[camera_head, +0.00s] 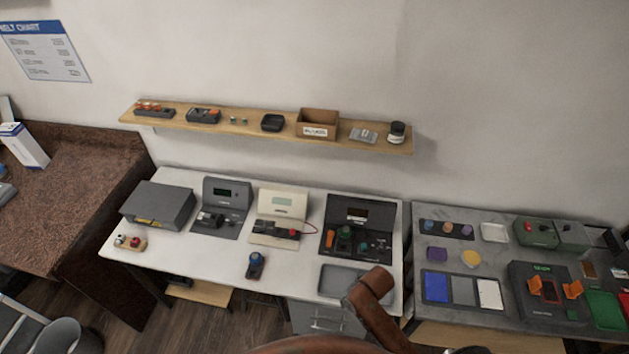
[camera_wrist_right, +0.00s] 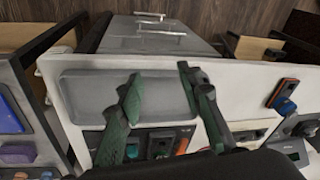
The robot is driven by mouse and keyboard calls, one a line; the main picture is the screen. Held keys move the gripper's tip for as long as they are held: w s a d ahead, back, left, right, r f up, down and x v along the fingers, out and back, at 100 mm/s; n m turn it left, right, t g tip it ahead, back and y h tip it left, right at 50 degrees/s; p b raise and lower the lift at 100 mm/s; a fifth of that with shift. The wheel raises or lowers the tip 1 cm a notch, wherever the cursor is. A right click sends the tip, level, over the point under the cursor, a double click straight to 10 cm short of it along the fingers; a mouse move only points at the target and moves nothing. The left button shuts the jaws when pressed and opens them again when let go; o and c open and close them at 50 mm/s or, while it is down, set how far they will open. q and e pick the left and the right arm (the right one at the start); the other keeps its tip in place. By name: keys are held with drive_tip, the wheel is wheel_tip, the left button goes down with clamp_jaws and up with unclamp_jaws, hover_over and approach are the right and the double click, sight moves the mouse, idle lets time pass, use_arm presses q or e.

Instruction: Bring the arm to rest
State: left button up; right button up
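My right gripper (camera_wrist_right: 160,80) shows in the right wrist view with its two dark green fingers spread apart and nothing between them. It is above the empty grey tray (camera_wrist_right: 90,92) at the front of the white table; I cannot tell the exact height. In the head view the grey tray (camera_head: 334,283) lies at the table's front right. A brown link of my own arm comes in at the bottom centre, beside the tray. My right fingers do not show there. My left gripper is in neither view.
The white table (camera_head: 190,255) holds several devices along its back and a small blue-topped part (camera_head: 255,262) near the front. A grey bench (camera_head: 411,262) with coloured pads and devices stands right. A wooden shelf (camera_head: 240,127) with small items hangs behind. A drawer cabinet (camera_wrist_right: 110,40) is under the table.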

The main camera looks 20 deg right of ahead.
drive_tip(key=s+d+r+n+t+h, duration=0.1)
drive_tip(key=s+d+r, duration=0.25)
drive_tip(key=s, duration=0.25)
drive_tip(key=s+d+r+n+h, duration=0.1)
drive_tip(key=s+d+r, duration=0.25)
drive_tip(key=s, duration=0.25)
wheel_tip(320, 180, down, 33)
drive_tip(key=a+n+g+b, duration=0.1)
drive_tip(key=a+b, duration=0.1)
drive_tip(key=b, duration=0.4)
drive_tip(key=s+f+b, duration=0.2)
drive_tip(key=s+f, duration=0.8)
drive_tip(key=f, duration=0.3)
drive_tip(key=s+f+g+b, duration=0.1)
drive_tip(key=s+f+b, duration=0.2)
drive_tip(key=s+f, duration=0.8)
wheel_tip(320, 180, down, 2)
drive_tip(key=shift+f+n+y, duration=0.1)
drive_tip(key=shift+n+y, duration=0.2)
drive_tip(key=shift+y, duration=0.1)
drive_tip(key=shift+s, duration=0.1)
